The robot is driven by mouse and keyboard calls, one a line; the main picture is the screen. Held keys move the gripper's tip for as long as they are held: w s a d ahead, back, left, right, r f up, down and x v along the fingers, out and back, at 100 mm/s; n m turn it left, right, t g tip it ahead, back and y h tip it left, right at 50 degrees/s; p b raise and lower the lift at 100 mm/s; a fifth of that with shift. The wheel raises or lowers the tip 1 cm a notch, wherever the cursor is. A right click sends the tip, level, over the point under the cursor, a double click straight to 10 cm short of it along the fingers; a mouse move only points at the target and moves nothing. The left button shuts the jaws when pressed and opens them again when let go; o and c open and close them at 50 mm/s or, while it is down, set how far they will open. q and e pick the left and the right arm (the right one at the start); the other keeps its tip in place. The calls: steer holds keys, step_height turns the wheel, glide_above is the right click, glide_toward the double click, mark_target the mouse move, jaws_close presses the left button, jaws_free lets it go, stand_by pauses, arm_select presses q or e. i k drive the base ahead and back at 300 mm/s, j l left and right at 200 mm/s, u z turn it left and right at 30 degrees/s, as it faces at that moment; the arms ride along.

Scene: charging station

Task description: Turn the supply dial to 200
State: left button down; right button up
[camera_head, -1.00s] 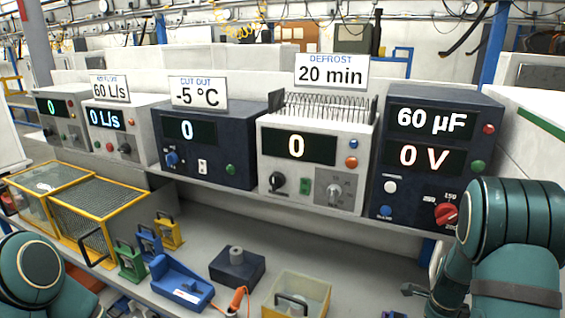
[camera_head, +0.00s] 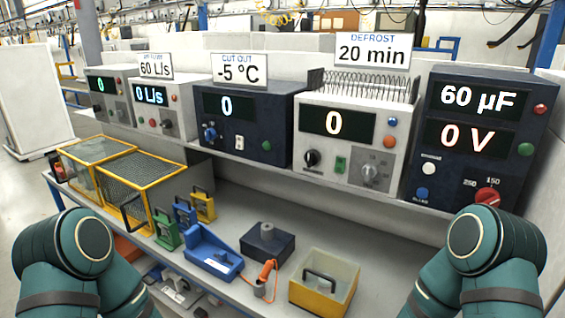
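The red dial (camera_head: 487,198) sits low on the front of the tall dark blue unit (camera_head: 428,193) at the right. Marks reading 250 and 150 show above it. Its lower part is hidden behind my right arm, and I cannot tell its exact setting. The unit's upper display (camera_head: 470,97) reads 60 µF and its lower display (camera_head: 458,137) reads 0 V. My left and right arms show at the lower corners, below the shelf of units. Neither gripper can be made out in this view.
Several other units stand in a row, including a white one (camera_head: 334,123) under a "DEFROST 20 min" sign (camera_head: 373,49). The lower bench holds yellow-framed cages (camera_head: 143,185), a blue tool (camera_head: 212,255), a dark block (camera_head: 267,243) and a yellow-fronted bin (camera_head: 323,300).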

mark_target(489, 196)
steer(key=z, duration=1.35)
